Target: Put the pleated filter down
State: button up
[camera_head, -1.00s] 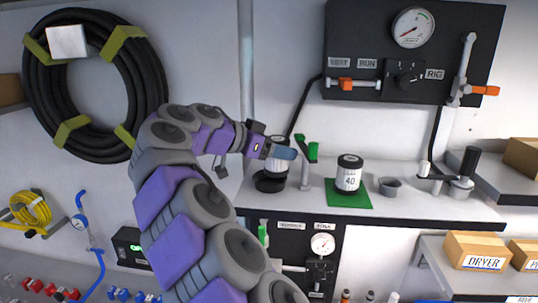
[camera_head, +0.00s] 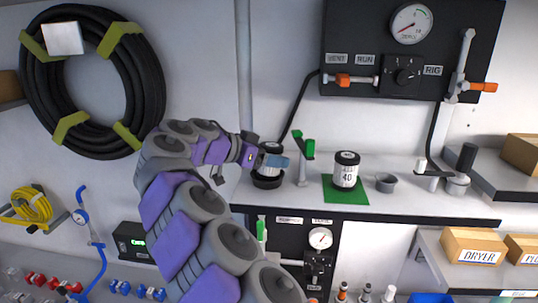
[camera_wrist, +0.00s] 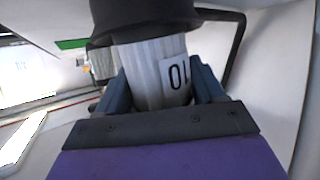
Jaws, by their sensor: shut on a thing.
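The pleated filter (camera_wrist: 155,75) is white and ribbed, with a label reading 10 that shows upside down in the wrist view. My gripper (camera_wrist: 160,90) is shut on it, with one dark blue finger on each side. In the head view, the filter (camera_head: 271,148) shows its dark top above my gripper (camera_head: 274,161), which hides part of its side. A round black holder (camera_head: 268,182) is directly under the filter on the shelf. The filter looks upright and low at the holder; I cannot tell how deeply it sits.
A similar canister marked 40 (camera_head: 346,171) stands on a green mat (camera_head: 345,191) to the right. A green-handled valve (camera_head: 304,148) stands close right of my gripper. A gauge panel (camera_head: 408,50) hangs above.

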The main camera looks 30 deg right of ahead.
jog(key=o, duration=1.3)
jog(key=shift+r, duration=0.1)
jog(key=o, duration=0.4)
jog(key=shift+a+r, duration=0.1)
jog(key=shift+a, duration=0.35)
jog(key=p+v, duration=0.2)
jog(key=v, duration=1)
jog(key=shift+a, duration=0.2)
jog(key=shift+s+d, duration=0.1)
